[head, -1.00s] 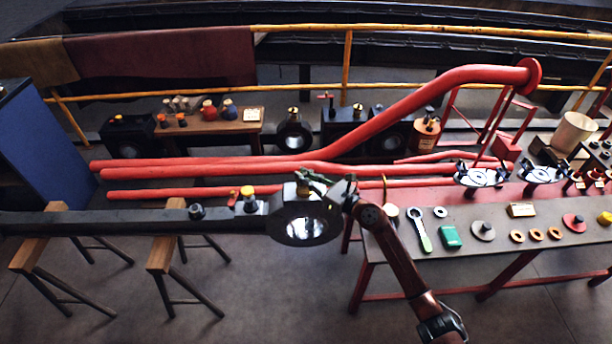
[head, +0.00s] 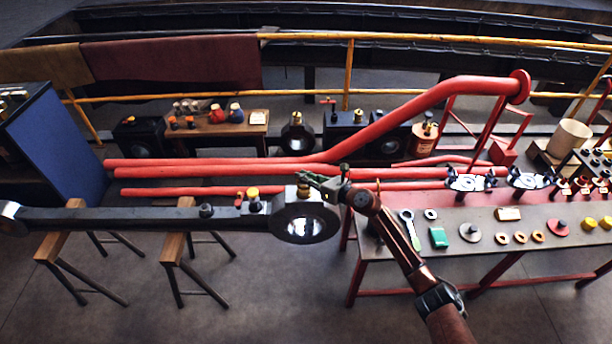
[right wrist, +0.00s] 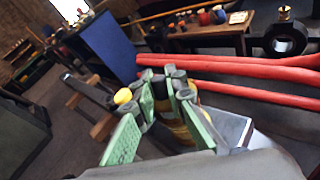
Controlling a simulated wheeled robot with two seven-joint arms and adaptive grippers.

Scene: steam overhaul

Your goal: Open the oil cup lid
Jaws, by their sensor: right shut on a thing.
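The oil cup (head: 303,191) is a small brass fitting on top of the big round end (head: 306,217) of a long dark rod in the head view. My right gripper (head: 312,181) is at the top of this cup, its fingers reaching in from the right. In the right wrist view its green-padded fingers (right wrist: 172,100) are close together around a brass piece (right wrist: 180,131), which looks like the cup and its lid. The fingers hide most of the lid, so I cannot tell how far it is raised. My left gripper is not in view.
The rod (head: 130,218) lies across wooden trestles (head: 182,245), with a yellow-capped fitting (head: 253,195) left of the big end. Red pipes (head: 230,171) run behind. A workbench (head: 465,250) with rings and tools stands at the right, near my right arm.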

